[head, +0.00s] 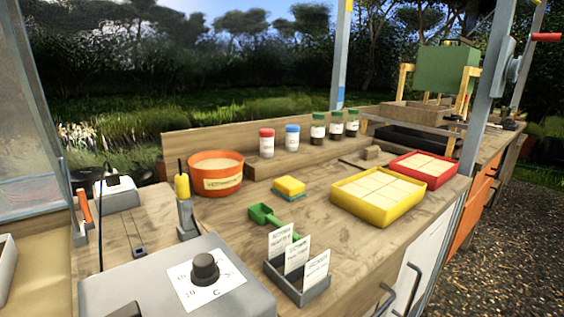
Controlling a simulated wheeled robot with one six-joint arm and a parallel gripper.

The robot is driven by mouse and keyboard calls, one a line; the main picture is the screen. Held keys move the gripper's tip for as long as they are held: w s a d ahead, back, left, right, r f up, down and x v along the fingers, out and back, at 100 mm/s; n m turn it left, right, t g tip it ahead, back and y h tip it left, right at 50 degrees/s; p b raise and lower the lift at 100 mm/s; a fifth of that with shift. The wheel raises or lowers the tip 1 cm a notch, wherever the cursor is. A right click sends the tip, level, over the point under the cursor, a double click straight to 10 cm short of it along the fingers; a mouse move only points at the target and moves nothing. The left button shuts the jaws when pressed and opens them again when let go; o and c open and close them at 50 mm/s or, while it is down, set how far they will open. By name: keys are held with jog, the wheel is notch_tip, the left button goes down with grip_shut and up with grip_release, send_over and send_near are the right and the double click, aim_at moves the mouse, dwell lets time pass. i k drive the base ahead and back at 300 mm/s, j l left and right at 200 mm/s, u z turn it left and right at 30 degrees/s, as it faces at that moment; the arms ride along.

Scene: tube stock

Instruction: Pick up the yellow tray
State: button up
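The yellow tray (360,215) stands on the wooden worktop, right of the middle in the head view. It is shallow and rectangular, and it is filled with pale cream square blocks. Its front corner is near the worktop's front edge. A similar red tray (441,183) with pale blocks stands just behind it to the right. My gripper does not show in this view, so its state and its distance from the yellow tray cannot be seen.
A green scoop (262,212), a yellow sponge (290,186) and a card holder (297,284) are left of the yellow tray. Jars (292,138) line the back ledge. An orange tub (216,188) and a grey dial box (130,293) are further left. A post (487,110) rises at right.

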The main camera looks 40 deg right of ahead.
aim_at(378, 196)
jog(key=z, duration=1.6)
jog(key=i+j, duration=0.15)
jog(key=i, duration=0.6)
